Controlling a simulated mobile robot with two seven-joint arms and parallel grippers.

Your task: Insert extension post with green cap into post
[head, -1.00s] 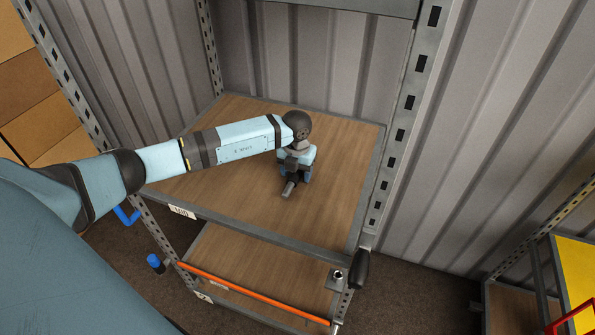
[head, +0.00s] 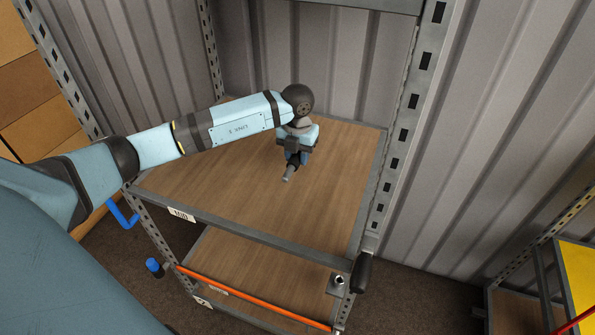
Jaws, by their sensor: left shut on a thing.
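My left gripper (head: 296,152), at the end of the pale blue arm, is shut on a short rod-like piece (head: 288,174) above the wooden top shelf. The piece has a dark section in the jaws and a grey end pointing down toward the front. I take it for the extension post; no green cap shows, and the gripper covers its upper part. A short metal tube with an open top, likely the post (head: 339,281), stands at the cart's front right corner, below and right of the gripper and well apart from it. My right gripper is not in view.
The top shelf (head: 230,190) is otherwise bare. A black handle (head: 362,272) sits close beside the tube. An orange bar (head: 255,300) runs along the lower shelf's front. Perforated uprights (head: 395,150) and a corrugated wall stand around. Cardboard boxes (head: 40,100) are at left.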

